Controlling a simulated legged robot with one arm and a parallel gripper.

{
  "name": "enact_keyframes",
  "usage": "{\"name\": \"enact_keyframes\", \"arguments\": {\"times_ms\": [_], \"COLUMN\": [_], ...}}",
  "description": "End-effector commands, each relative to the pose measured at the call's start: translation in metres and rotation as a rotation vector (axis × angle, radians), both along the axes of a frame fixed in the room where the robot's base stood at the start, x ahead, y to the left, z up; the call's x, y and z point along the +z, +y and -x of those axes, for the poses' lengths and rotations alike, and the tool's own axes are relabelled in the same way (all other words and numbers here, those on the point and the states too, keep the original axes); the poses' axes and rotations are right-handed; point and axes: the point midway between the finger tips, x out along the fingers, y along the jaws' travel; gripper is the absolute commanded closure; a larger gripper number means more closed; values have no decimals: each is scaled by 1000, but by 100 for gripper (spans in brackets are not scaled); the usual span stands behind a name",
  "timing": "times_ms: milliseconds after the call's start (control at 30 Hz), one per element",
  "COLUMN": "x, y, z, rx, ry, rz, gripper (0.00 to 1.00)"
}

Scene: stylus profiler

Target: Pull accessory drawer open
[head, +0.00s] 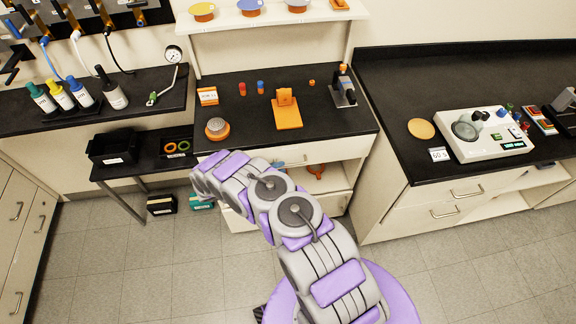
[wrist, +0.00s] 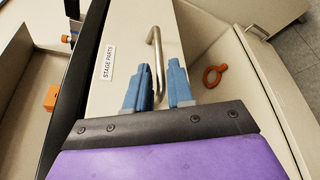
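A cream drawer front (wrist: 112,40) with a "STAGE PARTS" label fills the upper middle of the wrist view. It carries a metal bar handle (wrist: 152,38). My gripper (wrist: 159,66) is open, with two blue fingers apart. The lower part of the handle shows in the gap between the fingers, and I see no finger closed on it. In the head view the drawer front (head: 330,149) is under the middle black counter and looks shut. My arm hides part of it there, and my gripper cannot be made out.
An open shelf below the drawer holds an orange ring-shaped part (wrist: 215,75). The black middle counter (head: 245,100) bears small parts and an orange stand (head: 286,112). A right-hand bench has a profiler (head: 480,132). A low black table (head: 150,165) stands left. The floor in front is clear.

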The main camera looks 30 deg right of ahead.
Motion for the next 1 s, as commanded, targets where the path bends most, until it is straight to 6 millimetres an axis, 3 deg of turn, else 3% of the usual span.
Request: {"name": "enact_keyframes", "arguments": {"times_ms": [100, 300, 700, 1000], "x": [-5, -9, -11, -11], "y": [-19, -37, -49, -47], "z": [-1, -4, -4, -4], "rx": [-1, 1, 2, 1], "ry": [-1, -3, -3, -1], "rz": [4, 7, 2, 5], "gripper": [78, 78, 78, 100]}}
